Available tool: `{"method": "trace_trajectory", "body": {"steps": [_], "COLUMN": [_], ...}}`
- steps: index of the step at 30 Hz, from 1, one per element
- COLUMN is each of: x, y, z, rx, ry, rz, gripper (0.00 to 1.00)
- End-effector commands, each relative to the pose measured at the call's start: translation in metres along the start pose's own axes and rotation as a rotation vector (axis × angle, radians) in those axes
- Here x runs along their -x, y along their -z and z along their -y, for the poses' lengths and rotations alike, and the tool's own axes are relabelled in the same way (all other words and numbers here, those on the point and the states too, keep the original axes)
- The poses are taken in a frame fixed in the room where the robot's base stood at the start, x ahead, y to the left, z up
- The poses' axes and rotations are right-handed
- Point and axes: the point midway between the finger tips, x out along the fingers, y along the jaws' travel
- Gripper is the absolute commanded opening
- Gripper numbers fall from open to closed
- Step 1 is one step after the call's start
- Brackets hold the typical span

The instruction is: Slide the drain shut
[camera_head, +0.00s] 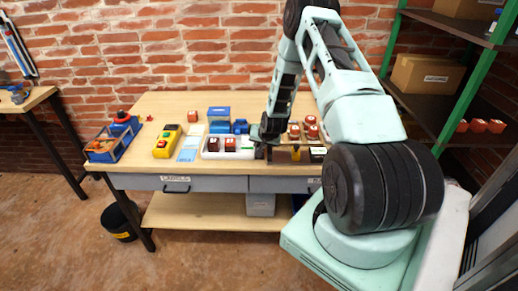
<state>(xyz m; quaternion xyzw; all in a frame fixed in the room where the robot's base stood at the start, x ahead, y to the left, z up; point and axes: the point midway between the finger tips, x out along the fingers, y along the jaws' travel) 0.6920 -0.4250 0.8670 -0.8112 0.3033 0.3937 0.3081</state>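I cannot pick out a drain or its slide for certain in the head view; it may be hidden or too small. My gripper (264,145) hangs down over the workbench (165,104), near its front edge. It is close to the right end of a white tray (241,154) holding dark red-topped blocks. The fingers are dark and small, so I cannot tell whether they are open, or whether they touch anything. Right of it, a wooden rack (287,140) carries several red-and-white pieces and is partly hidden by my arm.
A blue bin (113,146), a yellow box with a red button (166,141), and blue containers (219,119) stand on the bench. Grey drawers (232,184) sit beneath its front edge. A black bucket (119,222) is on the floor at left, and shelving (447,106) stands at right.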

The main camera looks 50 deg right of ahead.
Motion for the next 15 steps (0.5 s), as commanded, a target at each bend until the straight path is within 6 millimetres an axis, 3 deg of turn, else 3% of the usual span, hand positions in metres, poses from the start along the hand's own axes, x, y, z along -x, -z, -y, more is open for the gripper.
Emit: {"method": "trace_trajectory", "body": {"steps": [15], "x": [-0.0021], "y": [0.0031], "z": [0.0014], "rx": [0.001], "ry": [0.003], "rz": [-0.002], "gripper": [0.02]}}
